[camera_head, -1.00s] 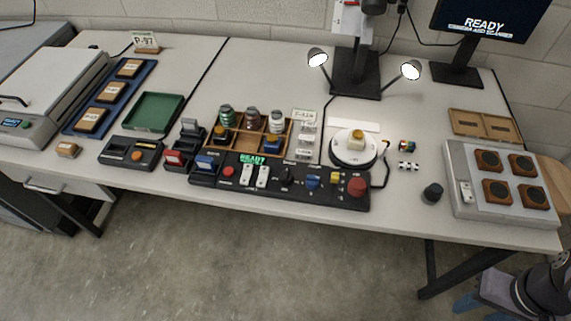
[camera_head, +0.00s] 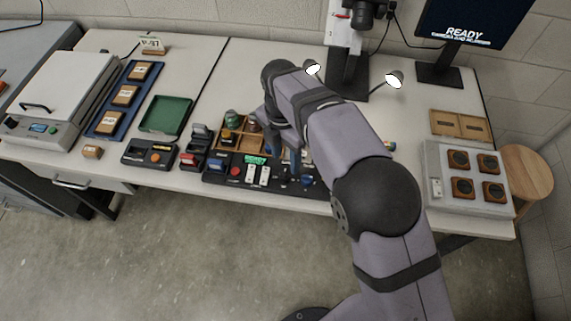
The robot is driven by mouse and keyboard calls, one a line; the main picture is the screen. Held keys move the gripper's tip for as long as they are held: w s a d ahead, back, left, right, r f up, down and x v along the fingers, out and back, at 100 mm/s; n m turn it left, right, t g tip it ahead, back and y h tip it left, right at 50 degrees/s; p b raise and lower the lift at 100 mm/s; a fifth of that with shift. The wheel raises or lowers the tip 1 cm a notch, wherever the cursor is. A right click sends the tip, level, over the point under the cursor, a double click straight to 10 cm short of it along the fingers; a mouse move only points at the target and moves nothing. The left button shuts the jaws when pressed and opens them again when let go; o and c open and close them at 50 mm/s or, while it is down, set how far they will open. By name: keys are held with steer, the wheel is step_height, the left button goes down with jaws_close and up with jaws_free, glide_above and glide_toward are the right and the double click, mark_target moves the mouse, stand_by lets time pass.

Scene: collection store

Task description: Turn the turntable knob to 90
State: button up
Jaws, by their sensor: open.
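The black control panel (camera_head: 268,187) lies along the table's front edge, with a lit green display, a red button and white switches on its left half. Its knobs sit on the right half, near my gripper and partly hidden. A blue knob (camera_head: 307,182) shows there; I cannot read any labels or settings. My gripper (camera_head: 296,166) points down over the panel's right half, open, its blue fingers small and partly hidden by my arm. I cannot tell whether it touches a knob. The turntable is hidden behind my arm.
A wooden compartment tray (camera_head: 228,143) with jars stands just behind the panel. Stampers and a black box (camera_head: 149,153) are to its left, with a green tray (camera_head: 165,114) further back. A grey board (camera_head: 468,199) with brown blocks is at the right. Two lamps stand behind.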

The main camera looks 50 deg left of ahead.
mark_target(284, 173)
steer(key=shift+s+a+n, duration=0.25)
steer(key=shift+s+n, duration=0.05)
steer(key=shift+s, duration=0.1)
steer(key=shift+w+d+f+p, duration=0.15)
steer(key=shift+f+p, duration=0.35)
steer(key=shift+f, duration=1.35)
steer(key=shift+s+d+f+p, duration=0.1)
steer(key=shift+f+p, duration=0.35)
steer(key=shift+f, duration=1.35)
steer(key=c, duration=1)
steer(key=shift+c, duration=0.2)
